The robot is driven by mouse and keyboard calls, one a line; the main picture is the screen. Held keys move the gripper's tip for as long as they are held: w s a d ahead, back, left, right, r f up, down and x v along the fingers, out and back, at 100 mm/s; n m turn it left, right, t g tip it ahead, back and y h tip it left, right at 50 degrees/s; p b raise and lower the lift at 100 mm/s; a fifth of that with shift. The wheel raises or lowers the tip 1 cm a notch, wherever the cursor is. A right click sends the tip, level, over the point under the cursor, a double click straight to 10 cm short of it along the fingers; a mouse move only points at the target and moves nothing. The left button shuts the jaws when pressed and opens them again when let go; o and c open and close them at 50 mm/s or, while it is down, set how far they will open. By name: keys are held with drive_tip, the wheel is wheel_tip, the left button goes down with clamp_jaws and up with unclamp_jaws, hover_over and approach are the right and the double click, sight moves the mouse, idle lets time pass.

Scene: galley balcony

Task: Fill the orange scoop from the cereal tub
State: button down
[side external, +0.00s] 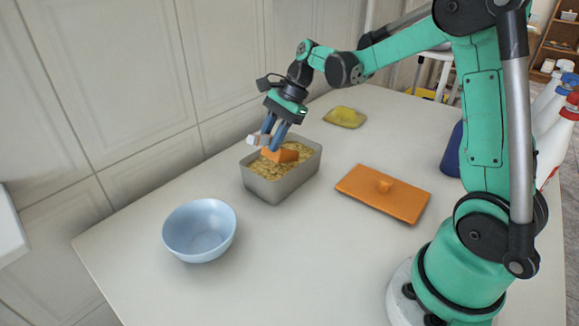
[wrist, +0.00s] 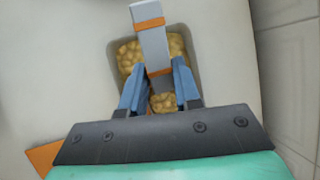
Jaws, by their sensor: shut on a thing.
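The cereal tub (side external: 272,192) is a grey rectangular box filled with yellow-brown cereal (side external: 264,166); the cereal also shows in the wrist view (wrist: 129,55). My gripper (side external: 271,146) is over the tub, with its blue fingers shut on the scoop's grey handle (wrist: 153,45), which has orange bands. The orange scoop (side external: 287,154) is at the cereal inside the tub. Its front part is hidden in the wrist view by the gripper. I cannot tell how much cereal is in the scoop.
An empty light-blue bowl (side external: 199,230) stands left of the tub. A yellow sponge or cloth (side external: 345,117) lies behind. Bottles (side external: 556,130) stand at the right edge. The front table is clear.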

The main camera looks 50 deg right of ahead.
drive_tip(key=shift+d+f, duration=0.1)
drive_tip(key=shift+d, duration=0.55)
idle(1.6)
drive_tip(key=shift+a+r+h, duration=0.1)
drive_tip(key=shift+r+h, duration=1.2)
drive_tip(key=shift+r, duration=1)
drive_tip(key=shift+a+r+h, duration=0.35)
drive_tip(key=shift+a+r, duration=0.15)
drive_tip(key=shift+r, duration=0.35)
drive_tip(key=shift+a+r+h, duration=0.3)
drive_tip(key=shift+a+r, duration=0.2)
drive_tip(key=shift+r, duration=0.4)
drive_tip(key=shift+a+r+h, duration=0.35)
drive_tip(key=shift+a+r, duration=0.15)
drive_tip(key=shift+r, duration=0.35)
